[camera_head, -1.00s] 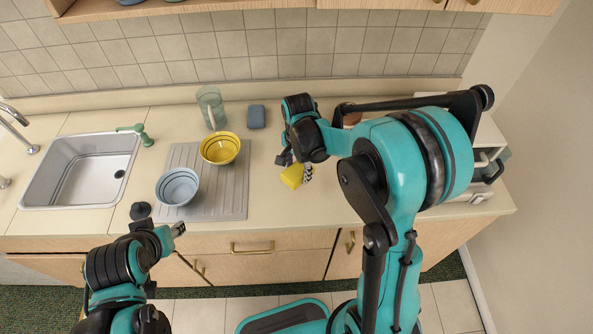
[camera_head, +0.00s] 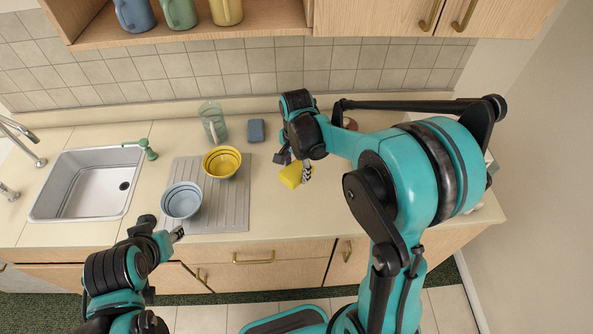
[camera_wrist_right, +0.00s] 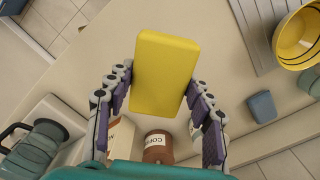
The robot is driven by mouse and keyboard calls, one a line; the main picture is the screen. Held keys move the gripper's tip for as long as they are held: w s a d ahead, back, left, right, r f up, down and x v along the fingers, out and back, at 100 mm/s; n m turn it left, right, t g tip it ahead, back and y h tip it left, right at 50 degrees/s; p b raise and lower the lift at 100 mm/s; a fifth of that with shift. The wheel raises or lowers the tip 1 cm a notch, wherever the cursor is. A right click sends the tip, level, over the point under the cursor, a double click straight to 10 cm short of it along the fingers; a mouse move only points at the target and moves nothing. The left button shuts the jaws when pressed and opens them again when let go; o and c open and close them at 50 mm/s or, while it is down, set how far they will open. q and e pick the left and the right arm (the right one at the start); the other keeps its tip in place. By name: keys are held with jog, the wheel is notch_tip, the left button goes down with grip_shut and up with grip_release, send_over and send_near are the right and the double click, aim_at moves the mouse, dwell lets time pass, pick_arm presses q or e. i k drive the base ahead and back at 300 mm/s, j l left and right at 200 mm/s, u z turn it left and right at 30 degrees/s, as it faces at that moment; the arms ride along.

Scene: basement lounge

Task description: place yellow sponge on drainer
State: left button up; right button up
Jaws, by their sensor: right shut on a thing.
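The yellow sponge (camera_head: 291,175) is a block held in my right gripper (camera_head: 297,168), to the right of the drainer. In the right wrist view the sponge (camera_wrist_right: 166,75) sits between the two purple-padded fingers, which are shut on it. I cannot tell whether it touches the counter. The grey ridged drainer (camera_head: 230,215) lies right of the sink, and its edge shows in the wrist view (camera_wrist_right: 262,38). A yellow bowl (camera_head: 222,161) and a light blue bowl (camera_head: 181,200) stand on it. My left gripper (camera_head: 177,234) is near the counter's front edge; its opening is unclear.
A glass jug (camera_head: 213,122) and a blue-grey block (camera_head: 256,131) stand behind the drainer. The sink (camera_head: 85,187) and a green dispenser (camera_head: 146,150) are to its left. A brown canister (camera_wrist_right: 157,146) stands near my right arm. The drainer's right part is bare.

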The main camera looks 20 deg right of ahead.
aim_at(232, 212)
jog(key=k, duration=1)
